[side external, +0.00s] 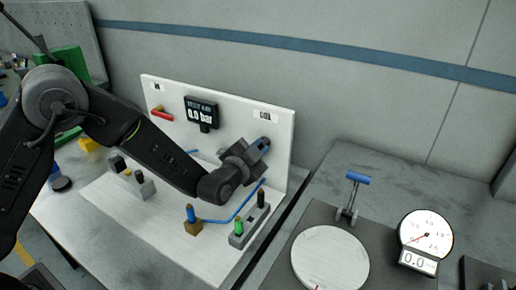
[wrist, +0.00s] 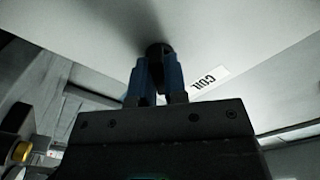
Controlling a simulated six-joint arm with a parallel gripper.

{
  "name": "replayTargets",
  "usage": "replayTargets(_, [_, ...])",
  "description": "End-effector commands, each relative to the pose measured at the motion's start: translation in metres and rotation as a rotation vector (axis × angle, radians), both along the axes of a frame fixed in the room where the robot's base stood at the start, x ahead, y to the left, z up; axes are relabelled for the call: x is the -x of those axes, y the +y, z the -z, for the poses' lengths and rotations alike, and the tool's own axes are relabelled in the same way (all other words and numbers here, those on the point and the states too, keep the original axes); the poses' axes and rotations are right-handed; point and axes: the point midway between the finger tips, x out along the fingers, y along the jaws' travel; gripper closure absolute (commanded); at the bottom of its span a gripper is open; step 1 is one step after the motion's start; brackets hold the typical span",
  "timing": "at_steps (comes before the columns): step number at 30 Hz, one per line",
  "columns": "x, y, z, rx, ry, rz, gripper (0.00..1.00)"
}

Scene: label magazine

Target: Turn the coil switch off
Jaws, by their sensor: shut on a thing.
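The white upright panel (side external: 222,98) carries a small label at its upper right (side external: 265,116). In the wrist view this label (wrist: 210,82) reads COIL. The coil switch shows as a dark round knob (wrist: 158,48) on the panel beside the label. My gripper (side external: 262,145) is at the panel, just below the label. In the wrist view its blue fingers (wrist: 157,68) are shut on the dark knob. The fingers hide most of the switch, and I cannot tell its setting. In the side view my gripper covers it.
A display reading 0.0 bar (side external: 201,112) and a red handle (side external: 162,113) are on the panel. Below stand a brass block with a blue top (side external: 192,226), a grey block with a green plug (side external: 240,236) and a blue tube (side external: 240,208). A dial gauge (side external: 425,234) stands right.

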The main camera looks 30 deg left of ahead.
Motion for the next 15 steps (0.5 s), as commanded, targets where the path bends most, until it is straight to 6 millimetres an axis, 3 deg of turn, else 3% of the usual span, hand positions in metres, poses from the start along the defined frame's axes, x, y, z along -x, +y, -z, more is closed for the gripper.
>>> replayTargets(15, [0.0001,-0.0002,0.0003,0.467,0.001,-0.001,1.0])
